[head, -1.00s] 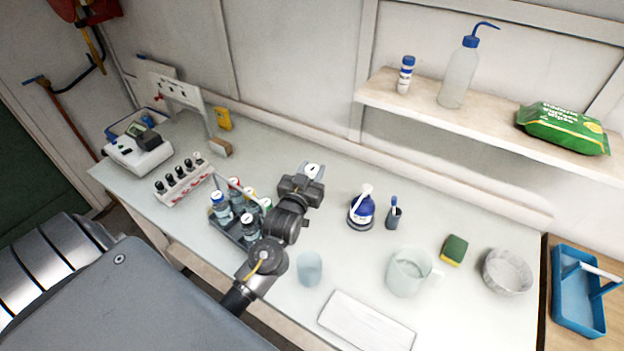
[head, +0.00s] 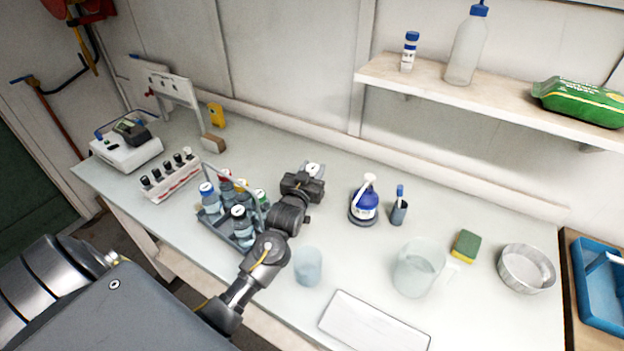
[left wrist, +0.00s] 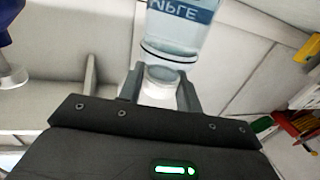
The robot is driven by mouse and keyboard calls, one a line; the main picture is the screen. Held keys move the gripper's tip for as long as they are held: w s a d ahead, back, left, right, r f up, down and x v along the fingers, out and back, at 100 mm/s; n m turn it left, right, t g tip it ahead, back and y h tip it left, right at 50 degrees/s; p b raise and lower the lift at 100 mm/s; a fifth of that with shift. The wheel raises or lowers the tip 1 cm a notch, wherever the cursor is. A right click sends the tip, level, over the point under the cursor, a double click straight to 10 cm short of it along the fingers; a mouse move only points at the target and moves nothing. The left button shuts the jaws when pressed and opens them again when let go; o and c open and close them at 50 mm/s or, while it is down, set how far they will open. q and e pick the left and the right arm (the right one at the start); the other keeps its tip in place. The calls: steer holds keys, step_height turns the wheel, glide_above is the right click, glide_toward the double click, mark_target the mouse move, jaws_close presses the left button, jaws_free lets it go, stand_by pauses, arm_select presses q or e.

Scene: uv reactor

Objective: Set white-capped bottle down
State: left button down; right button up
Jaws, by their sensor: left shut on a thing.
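The white-capped bottle shows in the left wrist view (left wrist: 182,28), with clear liquid and a blue label. Its white cap (left wrist: 160,83) is between the two fingers of my left gripper (left wrist: 160,92), which is shut on it. In the head view the left gripper (head: 312,178) is over the bench behind the bottle carrier, and the white cap (head: 313,168) shows at its tip. The gripper hides the bottle's body there. I cannot tell whether its base touches the bench (head: 330,225). My right gripper is not in view.
The carrier (head: 214,219) holds several bottles, left of my left arm. A cup (head: 308,267), a jug (head: 418,268) and a white slab (head: 374,324) are nearer the front.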

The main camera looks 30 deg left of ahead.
arm_select(q)
steer(key=shift+f, duration=0.4)
steer(key=shift+r, duration=0.15)
steer(key=c, duration=1.1)
jaws_free()
steer(key=shift+f, duration=0.2)
steer(key=shift+o, duration=0.7)
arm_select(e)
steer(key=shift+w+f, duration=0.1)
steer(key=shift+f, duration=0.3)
arm_select(q)
steer(key=shift+r, duration=0.1)
steer(key=b+v, duration=0.2)
steer(key=v, duration=1)
steer(key=shift+r, duration=0.15)
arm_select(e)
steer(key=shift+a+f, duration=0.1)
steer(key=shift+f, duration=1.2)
